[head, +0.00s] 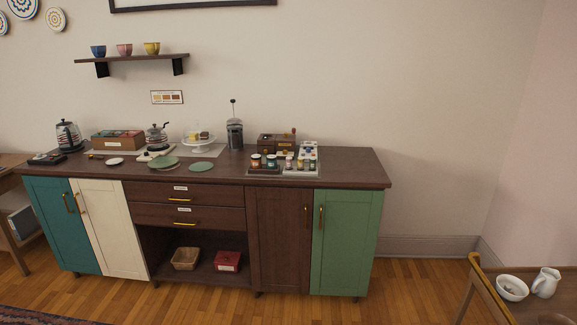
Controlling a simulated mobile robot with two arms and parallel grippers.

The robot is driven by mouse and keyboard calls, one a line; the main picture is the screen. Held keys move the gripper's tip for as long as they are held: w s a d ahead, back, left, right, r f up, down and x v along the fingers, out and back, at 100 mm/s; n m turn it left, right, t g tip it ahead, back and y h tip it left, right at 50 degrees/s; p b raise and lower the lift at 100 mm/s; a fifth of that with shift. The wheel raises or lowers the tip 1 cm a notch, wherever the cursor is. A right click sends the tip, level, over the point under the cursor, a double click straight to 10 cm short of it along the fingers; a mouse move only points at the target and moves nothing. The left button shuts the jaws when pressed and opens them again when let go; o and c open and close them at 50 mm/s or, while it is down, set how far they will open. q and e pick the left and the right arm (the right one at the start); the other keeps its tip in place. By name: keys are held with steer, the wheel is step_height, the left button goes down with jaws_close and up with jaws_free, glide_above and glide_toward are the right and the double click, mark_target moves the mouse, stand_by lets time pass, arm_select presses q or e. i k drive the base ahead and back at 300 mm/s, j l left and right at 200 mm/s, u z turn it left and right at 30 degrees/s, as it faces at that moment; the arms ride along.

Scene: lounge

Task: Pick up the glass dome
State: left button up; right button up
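A pale cake stand (199,148) with small yellow and brown cakes stands toward the back of the long brown sideboard (345,169), left of the French press. I cannot clearly make out the glass dome; whether a clear cover sits over the cakes is too small to tell. Neither of my grippers is in view.
Near the stand are a French press (235,135), a kettle (68,135), a wooden tea box (118,140), green plates (202,167) and trays of small jars (270,162). A side table at lower right holds a white bowl (511,288) and a jug (546,283). Floor before the sideboard is mostly clear.

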mark_target(197, 132)
steer(key=i+u, duration=0.25)
steer(key=i, duration=0.2)
steer(key=i+l+u, duration=0.25)
steer(key=i, duration=0.2)
steer(key=i+l+u, duration=0.25)
steer(key=i, duration=0.15)
steer(key=i+l+u, duration=0.25)
steer(key=i, duration=0.2)
